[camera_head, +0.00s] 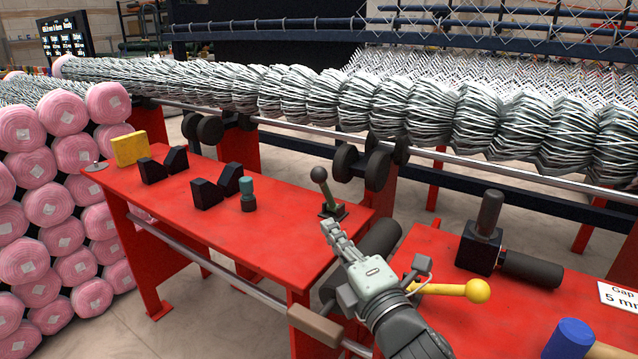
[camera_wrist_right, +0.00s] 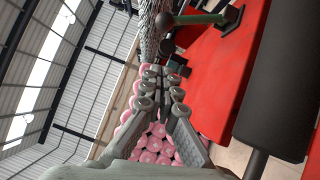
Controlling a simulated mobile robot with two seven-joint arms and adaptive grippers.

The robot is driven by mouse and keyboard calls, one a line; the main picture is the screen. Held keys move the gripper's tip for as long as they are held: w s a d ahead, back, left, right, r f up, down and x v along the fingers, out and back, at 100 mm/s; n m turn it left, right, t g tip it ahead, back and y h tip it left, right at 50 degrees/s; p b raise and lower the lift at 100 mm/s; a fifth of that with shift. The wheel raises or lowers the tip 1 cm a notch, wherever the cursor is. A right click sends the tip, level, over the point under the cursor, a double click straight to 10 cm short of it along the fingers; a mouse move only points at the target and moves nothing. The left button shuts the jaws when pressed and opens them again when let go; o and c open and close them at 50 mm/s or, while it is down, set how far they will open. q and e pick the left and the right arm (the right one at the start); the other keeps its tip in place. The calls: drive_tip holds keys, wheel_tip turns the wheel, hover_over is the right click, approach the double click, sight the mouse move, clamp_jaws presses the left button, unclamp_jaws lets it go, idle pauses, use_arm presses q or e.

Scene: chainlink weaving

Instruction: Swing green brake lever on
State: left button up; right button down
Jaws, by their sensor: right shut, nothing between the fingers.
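My right gripper (camera_head: 328,225) is shut and empty, just below and in front of the lever's base in the head view. The fingers also show in the right wrist view (camera_wrist_right: 178,70), apart from the lever. My left gripper is not in view.
A yellow ball-ended lever (camera_head: 477,291) is beside my right wrist. A dark roller (camera_head: 375,245) lies between the tables. A teal knob (camera_head: 247,195), black blocks (camera_head: 207,191) and a yellow block (camera_head: 130,148) stand on the left red table (camera_head: 280,245). Its near surface is clear.

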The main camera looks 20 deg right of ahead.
sight(326, 192)
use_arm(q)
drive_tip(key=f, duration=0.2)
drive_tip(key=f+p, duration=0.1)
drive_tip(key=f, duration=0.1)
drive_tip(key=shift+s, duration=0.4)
use_arm(e)
drive_tip(key=w+d+r, duration=0.1)
drive_tip(key=w+r, duration=0.1)
drive_tip(key=w, duration=1)
drive_tip(key=shift+d, duration=0.3)
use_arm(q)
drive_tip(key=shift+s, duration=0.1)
use_arm(e)
drive_tip(key=shift+w, duration=0.1)
